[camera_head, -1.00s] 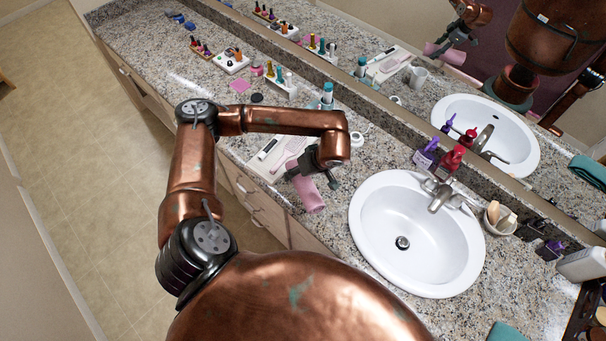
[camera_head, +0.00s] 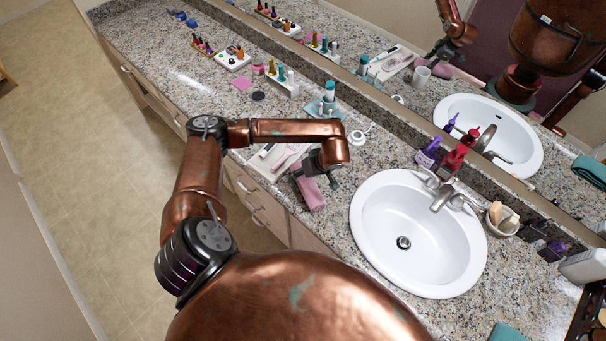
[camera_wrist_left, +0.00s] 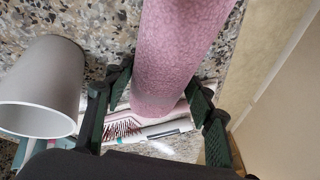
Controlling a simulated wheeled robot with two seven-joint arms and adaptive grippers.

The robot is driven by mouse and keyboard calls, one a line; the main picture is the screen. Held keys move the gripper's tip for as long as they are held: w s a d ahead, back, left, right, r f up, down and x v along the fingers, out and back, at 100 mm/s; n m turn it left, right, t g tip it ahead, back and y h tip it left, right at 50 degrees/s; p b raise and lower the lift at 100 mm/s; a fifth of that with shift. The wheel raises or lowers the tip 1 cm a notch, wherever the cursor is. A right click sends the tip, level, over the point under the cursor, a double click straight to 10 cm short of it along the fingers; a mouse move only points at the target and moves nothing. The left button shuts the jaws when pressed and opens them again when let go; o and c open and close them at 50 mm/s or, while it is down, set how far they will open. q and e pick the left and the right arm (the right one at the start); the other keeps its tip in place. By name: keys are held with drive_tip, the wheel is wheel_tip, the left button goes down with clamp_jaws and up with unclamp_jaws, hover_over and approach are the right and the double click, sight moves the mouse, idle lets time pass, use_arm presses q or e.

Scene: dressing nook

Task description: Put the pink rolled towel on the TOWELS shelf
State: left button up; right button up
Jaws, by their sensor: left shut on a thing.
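The pink rolled towel (camera_head: 312,196) is in the head view, over the counter's front edge left of the sink. My left gripper (camera_head: 318,174) is around its far end. In the left wrist view the towel (camera_wrist_left: 178,45) runs up from between the two dark fingers of the gripper (camera_wrist_left: 158,85), which are shut on it. I cannot tell whether the towel touches the counter. The TOWELS shelf and my right gripper are not in view.
A white sink (camera_head: 418,235) lies just right of the towel. A grey cup (camera_wrist_left: 40,88) and a hairbrush (camera_wrist_left: 125,128) are close to the gripper in the left wrist view. Soap bottles (camera_head: 440,155) stand behind the sink. The mirror (camera_head: 400,40) runs along the back.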

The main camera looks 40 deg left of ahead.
use_arm(q)
drive_tip(key=shift+f, duration=0.15)
drive_tip(key=o, duration=1.2)
